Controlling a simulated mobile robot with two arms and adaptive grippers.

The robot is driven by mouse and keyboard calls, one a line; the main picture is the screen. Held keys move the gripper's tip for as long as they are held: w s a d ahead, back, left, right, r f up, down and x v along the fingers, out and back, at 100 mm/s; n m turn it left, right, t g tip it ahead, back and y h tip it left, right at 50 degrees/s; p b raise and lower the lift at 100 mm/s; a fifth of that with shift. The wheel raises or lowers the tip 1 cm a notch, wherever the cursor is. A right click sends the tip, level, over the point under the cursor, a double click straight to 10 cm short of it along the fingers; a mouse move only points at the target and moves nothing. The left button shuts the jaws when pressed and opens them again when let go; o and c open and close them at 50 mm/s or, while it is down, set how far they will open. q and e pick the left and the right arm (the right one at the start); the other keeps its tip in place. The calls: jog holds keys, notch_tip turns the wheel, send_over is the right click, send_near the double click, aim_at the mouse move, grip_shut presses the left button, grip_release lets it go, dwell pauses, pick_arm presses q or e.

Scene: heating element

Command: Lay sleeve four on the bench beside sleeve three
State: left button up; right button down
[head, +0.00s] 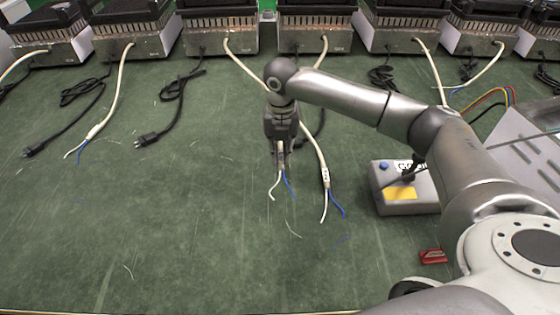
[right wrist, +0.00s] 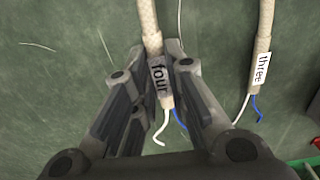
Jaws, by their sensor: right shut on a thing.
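Sleeve four (right wrist: 160,78) is a pale braided cable sleeve with a "four" label and white and blue wire ends. My right gripper (head: 281,152) is shut on it near the label, between both fingers in the right wrist view. Its wire ends point toward the bench's front edge. I cannot tell whether it touches the bench. Sleeve three (right wrist: 261,68), with a "three" label, lies to its right, apart from it and roughly parallel. In the head view sleeve three (head: 325,176) rests on the green bench (head: 200,240). My left gripper is out of view.
Several heater units (head: 220,30) line the bench's back edge. A grey box with a yellow label (head: 400,194) sits right of sleeve three. A small red piece (head: 433,257) lies nearer the front. Black plug cords (head: 165,120) lie at the left. The front left bench is clear.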

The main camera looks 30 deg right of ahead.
jog(key=shift+w+f, duration=0.25)
jog(key=shift+f, duration=0.15)
notch_tip(320, 180, down, 2)
jog(key=shift+f+b, duration=0.1)
jog(key=shift+b, duration=0.35)
jog(key=shift+f, duration=0.35)
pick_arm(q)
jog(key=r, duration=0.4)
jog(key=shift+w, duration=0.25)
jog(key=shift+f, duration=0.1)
pick_arm(e)
jog(key=shift+f, duration=0.1)
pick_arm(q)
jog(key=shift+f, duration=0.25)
pick_arm(e)
jog(key=c, duration=1.5)
grip_release()
jog(key=shift+o, duration=0.2)
